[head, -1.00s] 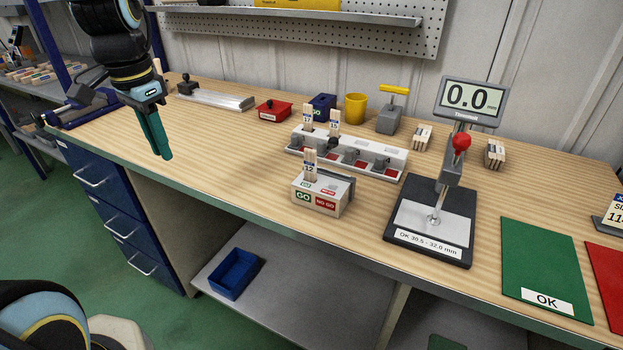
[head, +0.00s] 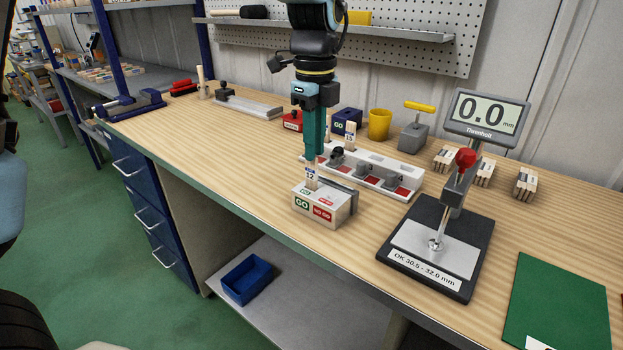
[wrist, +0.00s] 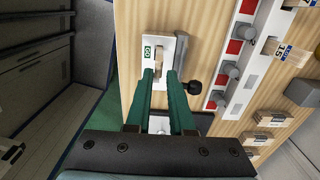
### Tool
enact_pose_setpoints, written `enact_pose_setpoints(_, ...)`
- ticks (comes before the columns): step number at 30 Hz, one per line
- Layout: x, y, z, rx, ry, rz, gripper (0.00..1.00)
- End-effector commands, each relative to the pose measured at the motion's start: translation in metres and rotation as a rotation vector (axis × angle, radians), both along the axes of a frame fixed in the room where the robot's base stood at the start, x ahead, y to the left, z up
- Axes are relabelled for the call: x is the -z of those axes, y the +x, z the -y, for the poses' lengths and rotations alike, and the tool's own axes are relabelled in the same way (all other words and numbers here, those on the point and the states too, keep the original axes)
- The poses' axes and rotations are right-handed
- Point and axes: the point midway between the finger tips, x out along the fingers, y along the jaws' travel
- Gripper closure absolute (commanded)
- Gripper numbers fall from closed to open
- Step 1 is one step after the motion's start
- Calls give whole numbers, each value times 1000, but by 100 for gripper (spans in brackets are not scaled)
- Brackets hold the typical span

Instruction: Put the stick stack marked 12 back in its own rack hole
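The stick stack marked 12 (head: 312,178) stands upright in the GO side of a white GO / NO-GO gauge block (head: 318,208). My gripper (head: 313,156) points down over the stack's top. In the wrist view the fingers (wrist: 161,76) are open with a gap between them, and the stack's pale wood end (wrist: 158,64) shows just ahead of the tips. I cannot tell whether the fingers overlap its top. The white rack (head: 376,177) with red pads and grey clamps stands behind the block; it also shows in the wrist view (wrist: 249,80). My fingers hide part of its left end.
A stack marked 15 (head: 350,133) stands at the rack. A dial gauge stand (head: 436,240) is at the right, with several loose stacks (head: 484,173) behind it. A yellow cup (head: 379,124) and red bin (head: 293,121) are at the back.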

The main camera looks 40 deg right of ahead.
Motion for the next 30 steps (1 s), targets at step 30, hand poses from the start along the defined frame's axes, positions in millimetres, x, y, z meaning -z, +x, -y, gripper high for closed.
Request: enact_pose_setpoints(30, 62, 4, -3, -1, -2, 1, 100)
